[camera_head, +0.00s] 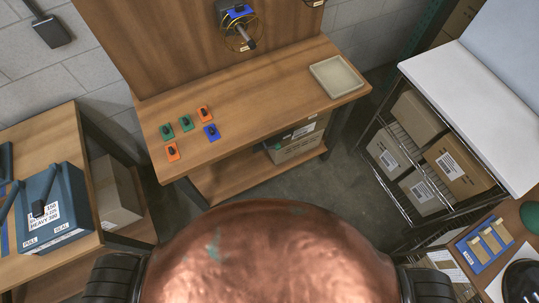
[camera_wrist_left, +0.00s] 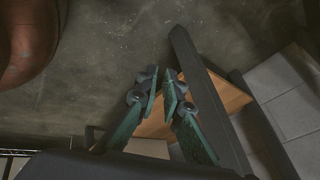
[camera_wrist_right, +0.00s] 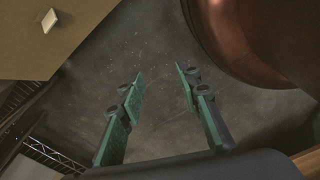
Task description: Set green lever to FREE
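Two small green plates with dark knobs, one at the left (camera_head: 167,131) and one beside it (camera_head: 186,123), lie on the wooden workbench (camera_head: 260,95) in the head view. I cannot tell which part is the green lever, and no FREE mark is readable. My left gripper (camera_wrist_left: 161,75) is empty, its fingers close together with a narrow gap. My right gripper (camera_wrist_right: 159,76) is empty with its fingers wide apart. Both grippers hang over the floor, away from the plates, and neither shows in the head view.
Orange plates (camera_head: 204,112) (camera_head: 173,151) and a blue plate (camera_head: 211,131) lie near the green ones. A beige tray (camera_head: 336,77) is at the bench's right. A blue machine (camera_head: 55,205) stands left; a cart with boxes (camera_head: 458,165) stands right. Bare floor (camera_head: 330,180) lies ahead.

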